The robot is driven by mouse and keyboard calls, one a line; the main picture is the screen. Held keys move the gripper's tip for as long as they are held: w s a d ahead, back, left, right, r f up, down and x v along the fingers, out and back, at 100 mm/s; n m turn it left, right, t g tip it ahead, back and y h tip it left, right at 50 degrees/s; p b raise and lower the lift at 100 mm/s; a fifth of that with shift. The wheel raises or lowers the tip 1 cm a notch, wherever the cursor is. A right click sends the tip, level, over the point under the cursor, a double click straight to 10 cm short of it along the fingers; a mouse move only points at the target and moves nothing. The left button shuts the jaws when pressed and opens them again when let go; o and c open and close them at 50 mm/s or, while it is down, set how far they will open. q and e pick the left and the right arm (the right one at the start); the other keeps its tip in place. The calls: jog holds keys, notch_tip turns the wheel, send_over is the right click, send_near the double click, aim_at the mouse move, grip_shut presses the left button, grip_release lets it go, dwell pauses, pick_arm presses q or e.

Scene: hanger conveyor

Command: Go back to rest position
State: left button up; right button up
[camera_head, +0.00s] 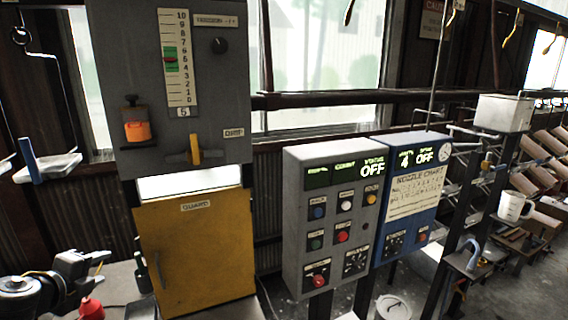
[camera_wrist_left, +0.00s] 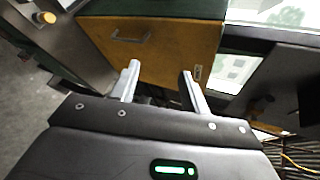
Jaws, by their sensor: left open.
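My left gripper (camera_head: 88,265) is at the lower left of the head view, low in front of the wall and to the left of the yellow cabinet. In the left wrist view the two fingers of my left gripper (camera_wrist_left: 160,82) stand apart with nothing between them. Beyond them is the yellow cabinet door (camera_wrist_left: 150,45) with its handle. My right gripper is in neither view.
A grey gauge panel (camera_head: 216,110) stands above the yellow cabinet (camera_head: 200,255). A red-topped item (camera_head: 91,309) is just below my left gripper. Grey (camera_head: 342,265) and blue (camera_head: 410,220) control boxes stand to the right. A white mug (camera_head: 511,207) is farther right.

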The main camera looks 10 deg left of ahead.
pick_arm(q)
jog(key=s+d+f+n+g, duration=0.2)
jog(key=s+d+f+n, duration=0.35)
jog(key=f, duration=0.25)
jog(key=s+d+f+n+g, duration=0.2)
jog(key=s+d+f+n, duration=0.2)
jog(key=s+f, duration=0.3)
jog(key=s+d+f+n+g, duration=0.2)
jog(key=s+d+f+n, duration=0.25)
jog(key=f, duration=0.55)
jog(key=s+d+f+n+g+h, duration=0.2)
jog(key=s+d+f+n+g, duration=0.1)
jog(key=s+d, duration=0.6)
notch_tip(320, 180, down, 37)
jog(key=s+d+g+b, duration=0.1)
jog(key=g+b, duration=0.1)
jog(key=b, duration=0.6)
jog(key=s+a+f+b, duration=0.2)
jog(key=s+f+b, duration=0.3)
jog(key=s+f, duration=1)
notch_tip(320, 180, down, 4)
jog(key=shift+s+a+r+g+y+b, duration=0.15)
jog(key=shift+s+a+g+y+b, duration=0.15)
jog(key=shift+g+b, duration=0.1)
jog(key=shift+d, duration=0.1)
